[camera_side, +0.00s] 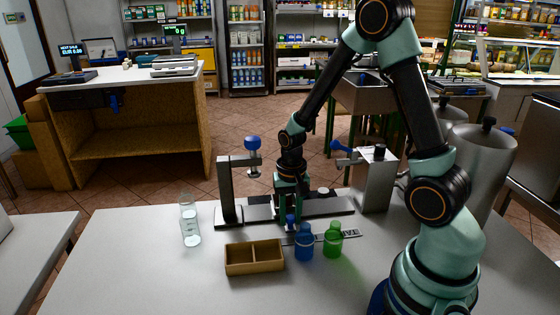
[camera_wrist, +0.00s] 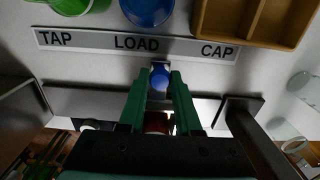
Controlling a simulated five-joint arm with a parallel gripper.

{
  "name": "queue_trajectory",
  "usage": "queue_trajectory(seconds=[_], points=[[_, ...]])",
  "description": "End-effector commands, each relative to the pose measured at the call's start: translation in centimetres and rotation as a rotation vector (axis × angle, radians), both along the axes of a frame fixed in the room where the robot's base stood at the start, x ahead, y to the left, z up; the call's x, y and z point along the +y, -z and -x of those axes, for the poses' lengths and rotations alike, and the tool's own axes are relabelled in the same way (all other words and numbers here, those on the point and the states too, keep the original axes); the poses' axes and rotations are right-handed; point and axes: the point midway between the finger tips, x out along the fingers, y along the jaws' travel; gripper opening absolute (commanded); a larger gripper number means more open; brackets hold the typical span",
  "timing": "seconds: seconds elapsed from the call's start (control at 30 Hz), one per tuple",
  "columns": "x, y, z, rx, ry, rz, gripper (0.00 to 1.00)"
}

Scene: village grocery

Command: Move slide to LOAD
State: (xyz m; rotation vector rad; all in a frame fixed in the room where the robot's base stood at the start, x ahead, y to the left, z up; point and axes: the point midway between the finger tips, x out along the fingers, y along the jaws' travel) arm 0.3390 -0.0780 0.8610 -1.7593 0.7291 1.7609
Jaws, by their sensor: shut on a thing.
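The slide shows by its blue knob (camera_wrist: 160,77), which sits between the fingertips of my gripper (camera_wrist: 161,82); the gripper is shut on it. The knob also shows in the side view (camera_side: 290,220), below my gripper (camera_side: 290,205). The slide's body is mostly hidden by the fingers. A label strip (camera_wrist: 75,39) reads TAP, LOAD and CAP. In the wrist view the knob is below the strip, near the right end of the word LOAD, slightly towards CAP. The dark rail (camera_side: 325,207) runs between the two stations.
A blue bottle (camera_side: 304,244), a green bottle (camera_side: 333,242) and a two-part wooden tray (camera_side: 254,270) stand in front of the rail. A clear bottle (camera_side: 190,226) stands left. A press post (camera_side: 226,190) and a steel tank with tap (camera_side: 376,182) flank the rail.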

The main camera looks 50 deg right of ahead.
Motion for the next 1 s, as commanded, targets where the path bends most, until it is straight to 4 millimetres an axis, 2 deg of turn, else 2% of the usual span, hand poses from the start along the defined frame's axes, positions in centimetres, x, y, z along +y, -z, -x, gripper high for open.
queue_trajectory(seconds=[0.5,0.83,0.87,0.9,0.93,1.0], points=[[-2.3,-0.1,2.1,-0.004,0.002,0.001,0.01],[-2.5,-0.1,2.4,-0.004,0.000,0.001,0.01],[-2.5,-0.1,2.4,-0.004,0.000,0.001,0.36],[-2.5,-0.1,2.4,-0.004,0.000,0.001,0.51],[-2.5,-0.1,2.4,-0.004,0.000,0.001,0.62],[-2.5,0.0,2.4,-0.003,0.000,0.001,0.62]])
